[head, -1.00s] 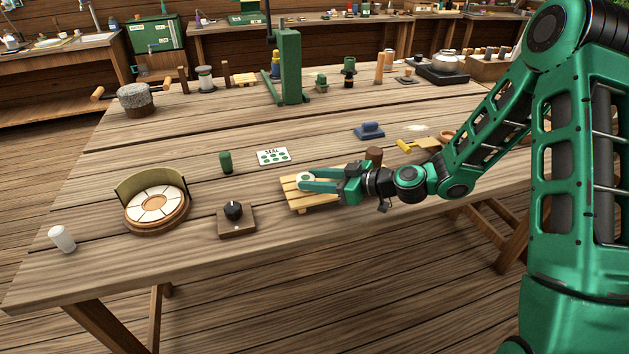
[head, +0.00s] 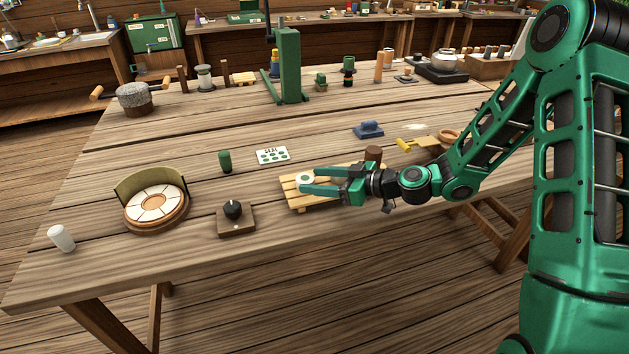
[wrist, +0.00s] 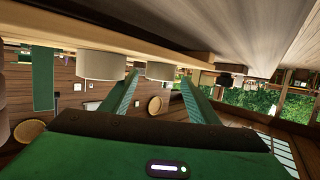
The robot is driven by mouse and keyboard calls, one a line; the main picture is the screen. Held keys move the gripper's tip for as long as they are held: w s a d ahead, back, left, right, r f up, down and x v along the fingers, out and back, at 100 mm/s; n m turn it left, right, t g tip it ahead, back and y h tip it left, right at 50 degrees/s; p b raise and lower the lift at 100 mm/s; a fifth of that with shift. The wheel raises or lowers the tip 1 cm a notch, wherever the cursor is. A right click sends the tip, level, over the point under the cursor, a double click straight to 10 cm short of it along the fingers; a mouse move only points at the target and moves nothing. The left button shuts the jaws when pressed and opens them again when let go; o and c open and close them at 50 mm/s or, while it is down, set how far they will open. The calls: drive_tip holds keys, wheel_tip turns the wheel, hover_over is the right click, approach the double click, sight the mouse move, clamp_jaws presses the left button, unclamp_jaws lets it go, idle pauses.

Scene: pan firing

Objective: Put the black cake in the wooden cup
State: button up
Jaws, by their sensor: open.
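My gripper (head: 310,181) is open over the slatted wooden stand (head: 291,194) near the front of the bench. A pale round piece with a green centre (head: 305,178) shows on the stand by the fingertips. No cake that is clearly black stands out. A dark brown cylinder (head: 373,153) stands just behind my gripper, and a tan bowl (head: 449,135) is farther right; I cannot tell whether either is the wooden cup. In the wrist view the open fingers (wrist: 160,79) point toward pale cylindrical shapes (wrist: 100,65); I cannot tell what they are.
A dark knob on a wooden block (head: 232,210) and a round segmented tray (head: 156,206) lie left of the stand. A green press (head: 289,66) stands farther back.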

drive_tip(key=v, duration=0.9)
drive_tip(key=shift+d, duration=0.4)
drive_tip(key=shift+s+f, duration=0.1)
